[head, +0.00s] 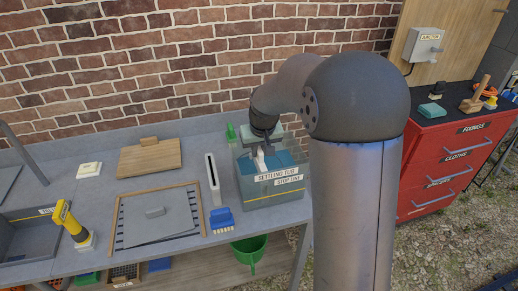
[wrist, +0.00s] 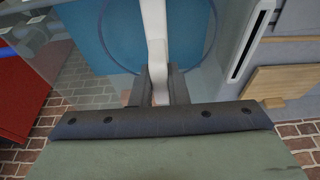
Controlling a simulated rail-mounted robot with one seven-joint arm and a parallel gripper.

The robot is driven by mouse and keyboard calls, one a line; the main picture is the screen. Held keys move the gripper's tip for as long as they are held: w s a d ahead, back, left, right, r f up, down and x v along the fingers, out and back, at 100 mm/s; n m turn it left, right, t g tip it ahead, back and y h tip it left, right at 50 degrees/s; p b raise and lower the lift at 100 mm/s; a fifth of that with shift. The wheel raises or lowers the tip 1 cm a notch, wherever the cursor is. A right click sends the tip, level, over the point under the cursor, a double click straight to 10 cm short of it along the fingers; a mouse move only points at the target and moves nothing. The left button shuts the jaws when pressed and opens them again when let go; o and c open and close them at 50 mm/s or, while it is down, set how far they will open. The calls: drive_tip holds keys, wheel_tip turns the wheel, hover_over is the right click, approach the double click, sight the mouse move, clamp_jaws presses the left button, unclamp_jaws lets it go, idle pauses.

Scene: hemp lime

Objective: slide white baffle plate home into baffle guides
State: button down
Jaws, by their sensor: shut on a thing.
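My gripper (head: 264,137) is over the settling tub (head: 285,196), a clear-walled box with blue inside and a yellow stripe near its base. In the wrist view, my gripper (wrist: 158,82) is shut on a narrow white piece, seen edge-on, which I take to be the white baffle plate (wrist: 154,35). The plate also shows in the head view (head: 260,160), reaching down at the tub's back left part. Its lower end is hidden behind the tub label, and I cannot tell whether it sits in the baffle guides. The guides are not clearly visible.
A white slotted holder (head: 213,182) stands close left of the tub, with a blue brush (head: 221,220) in front. A wooden board (head: 150,158) and a framed grey panel (head: 160,228) lie further left. A brick wall (head: 150,60) is behind.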

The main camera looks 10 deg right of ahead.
drive_tip(key=shift+f+b, duration=1.3)
drive_tip(key=shift+f, duration=0.45)
drive_tip(key=c, duration=1.3)
unclamp_jaws()
drive_tip(key=shift+c, duration=0.2)
drive_tip(key=shift+r, duration=0.1)
drive_tip(key=v, duration=1.7)
drive_tip(key=shift+r, duration=0.15)
drive_tip(key=shift+s, duration=0.1)
drive_tip(key=s+f+g, duration=0.1)
drive_tip(key=s+f, duration=0.4)
drive_tip(key=s, duration=0.3)
drive_tip(key=s+a+f+g, duration=0.1)
drive_tip(key=s+f, duration=0.4)
drive_tip(key=s, duration=0.4)
drive_tip(key=s+f+g, duration=0.1)
drive_tip(key=s+f, duration=0.4)
drive_tip(key=s, duration=0.4)
drive_tip(key=shift+s+a, duration=0.2)
drive_tip(key=shift+s, duration=0.05)
